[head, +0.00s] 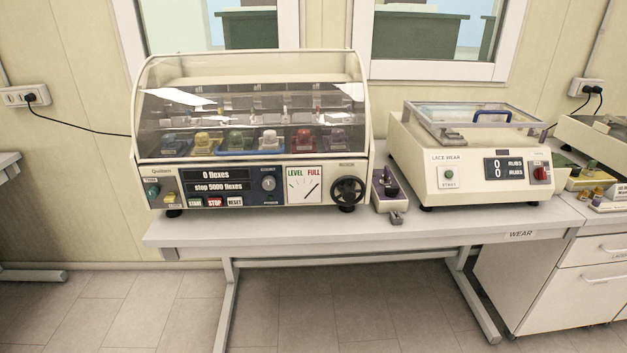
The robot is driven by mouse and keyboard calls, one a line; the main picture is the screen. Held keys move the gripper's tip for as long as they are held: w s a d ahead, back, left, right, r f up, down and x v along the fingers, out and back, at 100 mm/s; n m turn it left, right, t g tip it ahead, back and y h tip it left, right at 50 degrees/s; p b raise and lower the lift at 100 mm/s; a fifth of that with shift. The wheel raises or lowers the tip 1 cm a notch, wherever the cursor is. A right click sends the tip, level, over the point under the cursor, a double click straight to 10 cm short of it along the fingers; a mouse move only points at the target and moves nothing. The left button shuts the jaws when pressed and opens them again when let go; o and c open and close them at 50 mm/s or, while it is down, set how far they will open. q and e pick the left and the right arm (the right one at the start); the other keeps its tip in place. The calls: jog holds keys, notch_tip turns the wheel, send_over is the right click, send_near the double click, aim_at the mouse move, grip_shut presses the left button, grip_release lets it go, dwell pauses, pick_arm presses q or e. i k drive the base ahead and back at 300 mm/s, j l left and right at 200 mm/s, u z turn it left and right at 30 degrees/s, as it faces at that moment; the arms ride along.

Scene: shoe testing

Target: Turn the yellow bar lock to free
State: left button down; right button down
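A cream flexing machine (155,113) stands on the left of the bench under a clear curved hood, which looks closed. Behind the hood is a row of coloured stations. Neither of my grippers shows.
The panel has displays, buttons and a black handwheel (347,190) at its right.

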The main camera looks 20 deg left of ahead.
aim_at(171, 197)
jog(key=u, duration=1.5)
